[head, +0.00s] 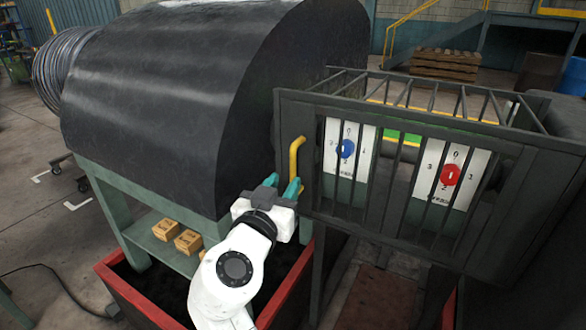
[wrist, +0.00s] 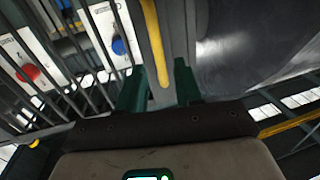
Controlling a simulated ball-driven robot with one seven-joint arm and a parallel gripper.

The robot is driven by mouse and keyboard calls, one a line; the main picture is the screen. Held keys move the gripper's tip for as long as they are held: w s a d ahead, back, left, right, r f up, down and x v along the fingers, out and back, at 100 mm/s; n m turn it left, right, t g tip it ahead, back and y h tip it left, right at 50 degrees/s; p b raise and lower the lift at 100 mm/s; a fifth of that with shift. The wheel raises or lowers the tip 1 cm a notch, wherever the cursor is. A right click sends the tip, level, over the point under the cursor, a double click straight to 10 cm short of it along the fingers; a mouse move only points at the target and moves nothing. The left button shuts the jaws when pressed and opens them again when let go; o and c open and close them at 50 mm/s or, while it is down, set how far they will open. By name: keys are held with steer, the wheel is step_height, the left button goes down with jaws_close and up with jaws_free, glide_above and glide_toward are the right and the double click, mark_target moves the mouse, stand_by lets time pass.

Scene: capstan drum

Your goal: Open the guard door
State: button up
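The guard door (head: 400,217) is a dark barred panel, seen shut across the front of a cage at the right in the head view. Its yellow handle (head: 294,160) stands upright near the door's left edge. The bars also show at the left of the wrist view (wrist: 47,77). My gripper (head: 281,186) is at the lower part of the handle, with its teal fingers pointing toward the door. In the wrist view the handle (wrist: 152,40) runs between the two fingers, with a gap on each side. The gripper looks open; contact is not visible.
A large dark drum housing (head: 190,90) stands left of the door on a green stand. Behind the bars are a blue knob (head: 346,149) and a red knob (head: 450,175) on white plates. Small boxes (head: 188,241) lie on the stand's shelf, above a red-rimmed tray (head: 140,300).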

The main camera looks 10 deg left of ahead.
mark_target(292, 172)
steer(key=shift+w+d+p, duration=0.1)
steer(key=shift+w+d, duration=0.05)
steer(key=shift+w, duration=0.9)
steer(key=shift+w+d+p, duration=0.1)
steer(key=shift+w+d, duration=0.1)
steer(key=shift+w, duration=0.8)
steer(key=shift+w+d+p, duration=0.1)
steer(key=shift+w+d, duration=0.05)
steer(key=shift+w, duration=0.9)
jaws_close()
